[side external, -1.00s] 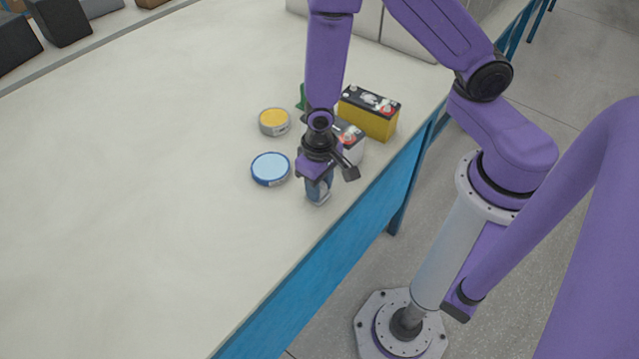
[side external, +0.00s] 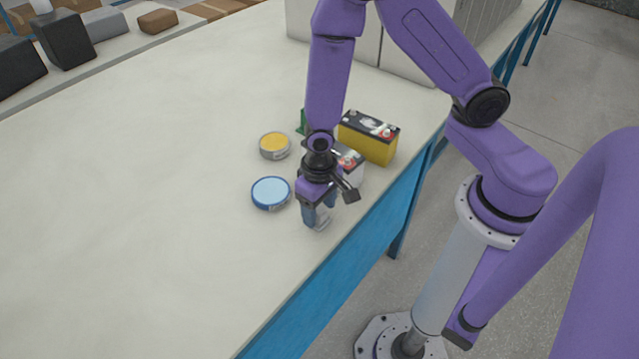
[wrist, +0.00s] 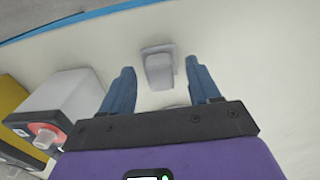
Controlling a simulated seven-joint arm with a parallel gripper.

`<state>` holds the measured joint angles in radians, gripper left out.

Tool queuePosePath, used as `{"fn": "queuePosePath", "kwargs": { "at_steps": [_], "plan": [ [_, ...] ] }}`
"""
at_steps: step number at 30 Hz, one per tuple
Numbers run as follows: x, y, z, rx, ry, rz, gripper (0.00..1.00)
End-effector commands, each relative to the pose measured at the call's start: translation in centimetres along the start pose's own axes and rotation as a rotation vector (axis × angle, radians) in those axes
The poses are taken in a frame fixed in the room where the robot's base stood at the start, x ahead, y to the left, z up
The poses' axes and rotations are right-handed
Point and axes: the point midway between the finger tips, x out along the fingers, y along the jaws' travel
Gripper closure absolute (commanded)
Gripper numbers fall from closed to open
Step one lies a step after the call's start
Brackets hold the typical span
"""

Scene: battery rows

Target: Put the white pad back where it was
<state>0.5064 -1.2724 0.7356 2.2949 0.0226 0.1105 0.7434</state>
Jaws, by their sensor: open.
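A small pale grey-white piece (wrist: 158,68), which looks like the white pad, lies on the table between and just beyond my fingertips in the wrist view. It has a raised block and a flat base. My gripper (wrist: 160,80) is open, with one blue finger on each side; I cannot tell whether either touches the piece. In the side external view my gripper (side external: 316,222) points down close to the tabletop near its front edge. There the pale piece (side external: 323,218) is mostly hidden behind the fingers.
A white battery (side external: 352,168) with a red terminal stands close to my gripper, beside a yellow and black battery (side external: 369,140). A light-blue round tin (side external: 271,192) and a yellow-topped tin (side external: 274,145) stand to the left. The left tabletop (side external: 130,220) is clear.

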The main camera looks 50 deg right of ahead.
Motion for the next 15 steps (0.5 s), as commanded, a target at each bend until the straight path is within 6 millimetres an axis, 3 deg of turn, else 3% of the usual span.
{"fn": "queuePosePath", "kwargs": {
  "at_steps": [15],
  "plan": [
    [-7.1, -0.1, -0.1, 0.000, 0.004, -0.004, 0.39]
  ]
}}
